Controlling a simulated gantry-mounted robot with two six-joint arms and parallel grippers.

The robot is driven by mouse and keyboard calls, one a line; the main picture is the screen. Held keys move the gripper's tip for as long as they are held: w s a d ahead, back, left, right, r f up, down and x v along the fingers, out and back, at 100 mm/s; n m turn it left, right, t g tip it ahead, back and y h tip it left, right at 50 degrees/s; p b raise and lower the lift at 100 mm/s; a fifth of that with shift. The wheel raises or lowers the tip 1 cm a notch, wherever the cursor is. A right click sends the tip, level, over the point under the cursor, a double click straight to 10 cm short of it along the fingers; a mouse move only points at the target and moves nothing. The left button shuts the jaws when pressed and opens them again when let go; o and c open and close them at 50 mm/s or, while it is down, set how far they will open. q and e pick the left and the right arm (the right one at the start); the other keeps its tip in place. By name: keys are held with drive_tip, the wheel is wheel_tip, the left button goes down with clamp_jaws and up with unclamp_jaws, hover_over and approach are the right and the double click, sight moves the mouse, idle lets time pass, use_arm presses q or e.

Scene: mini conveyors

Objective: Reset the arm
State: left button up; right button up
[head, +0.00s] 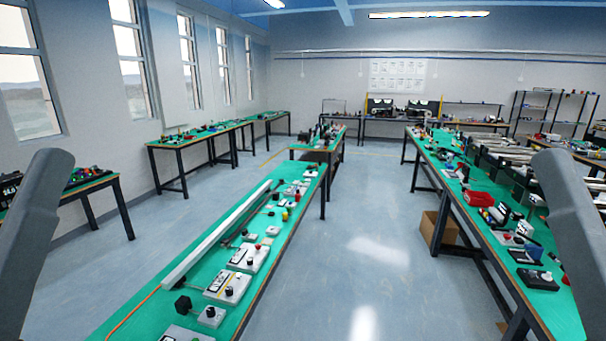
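Only grey links of my two arms show in the head view, one at the left edge and one at the right edge. Both stand raised and lean outward toward the bottom corners. Neither gripper is in the picture, so I cannot see whether they hold anything. No part of my arms that shows appears to touch a table.
A long green-topped table (128,316) with switch boxes and a white rail (215,236) runs ahead, left of centre. Another green table (483,234) on the right holds a red tray (479,198) and devices. A cardboard box (439,228) sits beneath. The aisle floor between is clear.

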use_arm(q)
wheel_tip(320, 180, up, 23)
drive_tip(key=p, duration=1.9)
drive_tip(key=shift+f, duration=0.15)
use_arm(e)
wheel_tip(320, 180, up, 23)
drive_tip(key=shift+f, duration=0.15)
